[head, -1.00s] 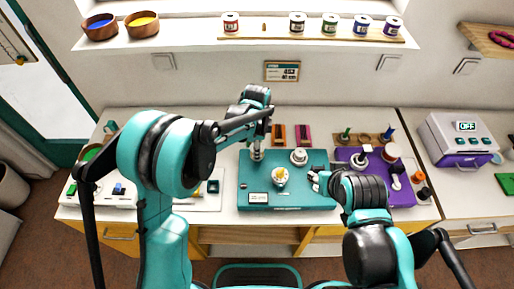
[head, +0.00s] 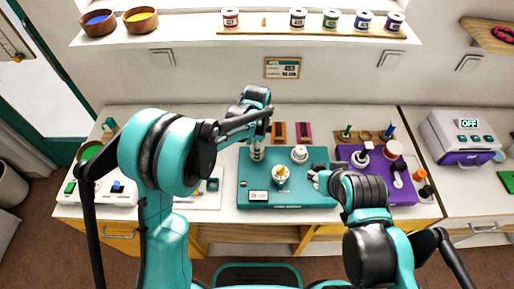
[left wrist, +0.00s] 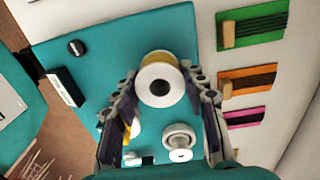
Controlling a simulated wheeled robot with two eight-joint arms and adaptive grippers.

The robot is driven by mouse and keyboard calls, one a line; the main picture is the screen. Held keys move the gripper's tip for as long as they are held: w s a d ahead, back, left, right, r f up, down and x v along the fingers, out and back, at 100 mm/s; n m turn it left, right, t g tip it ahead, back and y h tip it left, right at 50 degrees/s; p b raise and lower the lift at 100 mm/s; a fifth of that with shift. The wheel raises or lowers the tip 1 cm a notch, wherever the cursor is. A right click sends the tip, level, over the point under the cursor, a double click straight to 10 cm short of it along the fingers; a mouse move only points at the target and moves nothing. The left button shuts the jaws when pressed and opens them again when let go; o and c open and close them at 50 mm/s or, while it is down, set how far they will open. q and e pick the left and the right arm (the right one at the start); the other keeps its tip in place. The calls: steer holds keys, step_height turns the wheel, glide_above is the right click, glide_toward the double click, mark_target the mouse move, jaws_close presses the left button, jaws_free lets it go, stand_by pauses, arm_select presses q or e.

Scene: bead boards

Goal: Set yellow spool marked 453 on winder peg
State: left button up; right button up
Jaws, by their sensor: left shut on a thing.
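My left gripper (left wrist: 160,100) is shut on a white-flanged spool with yellow thread (left wrist: 161,60), above the back left part of the teal board (left wrist: 110,45). The spool's top flange has a dark centre hole, and no number is readable on it. The spool also shows below the gripper in the head view (head: 257,154). I cannot tell whether it touches the board; a peg below it is hidden. A white round stepped piece (head: 299,154) and a white round piece with a yellow top (head: 280,173) stand on the board. My right gripper (head: 315,179) is near the board's right edge; its jaws are unclear.
A small display (head: 258,196) is at the board's front left. Orange (head: 279,132) and magenta (head: 304,132) thread cards lie behind it. A purple board (head: 402,192) with several parts is at right. Several spools stand on the wall shelf (head: 310,32). A label (head: 282,68) hangs below.

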arm_select(q)
steer(key=shift+f, duration=0.15)
steer(key=shift+f+b, duration=0.75)
steer(key=shift+f, duration=0.15)
steer(key=o, duration=1.3)
steer(key=shift+c, duration=0.2)
steer(key=shift+r, duration=0.2)
step_height(320, 180, up, 7)
steer(key=p, duration=0.4)
steer(key=shift+f+p, duration=0.1)
steer(key=shift+p, duration=0.25)
